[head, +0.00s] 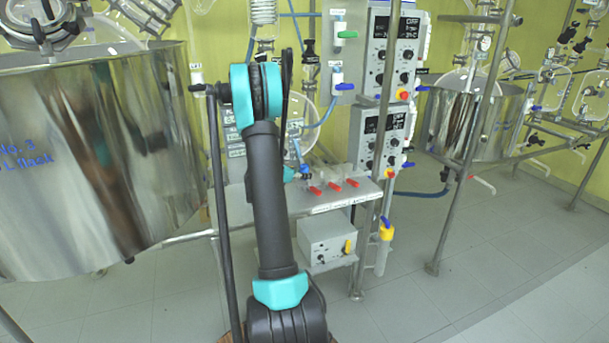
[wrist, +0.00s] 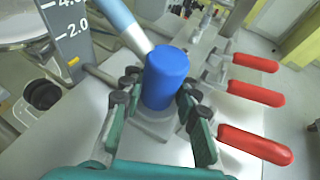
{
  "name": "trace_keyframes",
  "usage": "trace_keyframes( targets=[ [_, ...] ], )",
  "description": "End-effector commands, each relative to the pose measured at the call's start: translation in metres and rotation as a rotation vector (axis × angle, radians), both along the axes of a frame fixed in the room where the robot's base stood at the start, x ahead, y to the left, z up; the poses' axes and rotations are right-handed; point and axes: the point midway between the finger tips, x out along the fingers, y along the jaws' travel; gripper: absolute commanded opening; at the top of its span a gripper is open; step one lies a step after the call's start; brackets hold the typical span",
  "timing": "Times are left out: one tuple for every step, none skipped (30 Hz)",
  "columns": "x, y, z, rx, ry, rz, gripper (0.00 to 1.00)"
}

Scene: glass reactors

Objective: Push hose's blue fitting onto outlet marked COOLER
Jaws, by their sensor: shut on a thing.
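The blue fitting (wrist: 167,78) is a smooth blue cap-like piece between the fingers of my gripper (wrist: 159,88) in the wrist view. My gripper is shut on it, with teal fingers and dark pads on both sides. The pale blue hose (wrist: 120,24) joins the fitting and runs to the upper left. In the head view my gripper is mostly hidden behind my arm, above the metal shelf. Several valve outlets with red handles (head: 334,186) stand on the shelf to the right of the fitting. I cannot read which outlet is marked COOLER; the fitting's underside is hidden.
The metal shelf (head: 290,205) carries the valves, and a grey control box (head: 327,240) sits below it. Control panels (head: 383,137) rise behind on a post. A large steel vessel (head: 90,160) fills the left. A scale plate (wrist: 68,35) stands close at the wrist view's upper left.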

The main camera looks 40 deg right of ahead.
Motion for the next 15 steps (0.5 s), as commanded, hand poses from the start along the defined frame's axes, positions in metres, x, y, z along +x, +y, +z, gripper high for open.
trace_keyframes(
  targets=[
    [0.0, -0.0001, 0.0002, 0.0, 0.0, 0.0, 0.31],
    [0.0, -0.0001, 0.0002, 0.0, 0.0, 0.0, 0.35],
    [0.0, -0.0001, 0.0002, 0.0, 0.0, 0.0, 0.4],
    [0.0, -0.0001, 0.0002, 0.0, 0.0, 0.0, 0.44],
    [0.0, -0.0001, 0.0002, 0.0, 0.0, 0.0, 0.47],
    [0.0, -0.0001, 0.0002, 0.0, 0.0, 0.0, 0.52],
    [0.0, 0.0, 0.0002, 0.0, 0.0, 0.0, 0.55],
    [0.0, 0.0, 0.0002, 0.0, 0.0, 0.0, 0.55],
    [0.0, 0.0, 0.0002, 0.0, 0.0, 0.0, 0.55],
    [0.0, 0.0001, 0.0001, 0.0, 0.0, 0.0, 0.55],
    [0.0, 0.0001, 0.0001, 0.0, 0.0, 0.0, 0.55],
    [0.0, 0.0, 0.0001, 0.0, 0.0, 0.0, 0.55],
    [0.0, 0.0, 0.0001, 0.0, 0.0, 0.0, 0.55],
    [0.0, 0.0, -0.0001, 0.0, 0.0, 0.0, 0.55],
    [0.0, 0.0005, 0.0001, 0.0, 0.0, 0.0, 0.55]
  ],
)
